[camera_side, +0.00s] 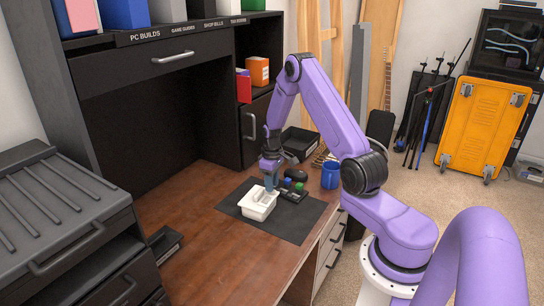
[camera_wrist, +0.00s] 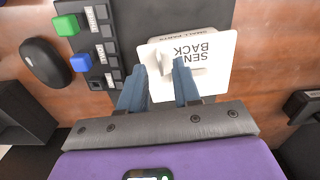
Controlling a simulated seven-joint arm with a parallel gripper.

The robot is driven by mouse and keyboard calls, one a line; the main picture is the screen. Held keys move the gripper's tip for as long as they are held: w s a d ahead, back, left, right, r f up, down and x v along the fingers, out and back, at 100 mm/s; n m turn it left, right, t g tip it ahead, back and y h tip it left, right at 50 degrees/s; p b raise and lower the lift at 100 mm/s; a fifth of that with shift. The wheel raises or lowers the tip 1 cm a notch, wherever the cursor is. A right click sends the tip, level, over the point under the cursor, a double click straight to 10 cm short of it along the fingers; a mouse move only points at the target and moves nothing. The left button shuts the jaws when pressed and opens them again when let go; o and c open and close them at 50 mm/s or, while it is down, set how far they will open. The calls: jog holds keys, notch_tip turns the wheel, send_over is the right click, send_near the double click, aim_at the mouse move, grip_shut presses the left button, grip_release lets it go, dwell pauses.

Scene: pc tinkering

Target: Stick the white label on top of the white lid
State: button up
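The white lid (camera_side: 256,197) sits on a small white box (camera_side: 258,209) on the dark mat. It has a raised handle and also shows in the wrist view (camera_wrist: 222,80). White printed surfaces on it read "SEND BACK" (camera_wrist: 196,58) and, smaller, "SMALL PARTS", upside down in the wrist view. I cannot tell which print is the loose white label. My gripper (camera_wrist: 160,66) is over the lid's near edge in the wrist view, its blue fingers apart. Nothing is clearly clamped between them. In the side view my gripper (camera_side: 271,180) is at the box's back right.
A black holder with green and blue blocks (camera_wrist: 81,63) lies beside the box. A black mouse (camera_wrist: 45,62) and a blue mug (camera_side: 331,175) are near it. A black tray (camera_side: 299,143) stands behind.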

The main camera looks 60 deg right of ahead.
notch_tip(320, 180, up, 15)
dwell(0.4)
jog(key=s+a+r+n, duration=0.3)
jog(key=a, duration=0.8)
jog(key=s+a+r+n, duration=0.2)
jog(key=s+a, duration=0.1)
jog(key=a, duration=0.9)
jog(key=s+a+n, duration=0.3)
jog(key=s, duration=0.8)
jog(key=s+a+r+n, duration=0.1)
jog(key=s+a+n, duration=0.2)
jog(key=s, duration=0.9)
jog(key=shift+s+a+r+n, duration=0.15)
jog(key=shift+a+n, duration=0.25)
jog(key=shift+a, duration=0.15)
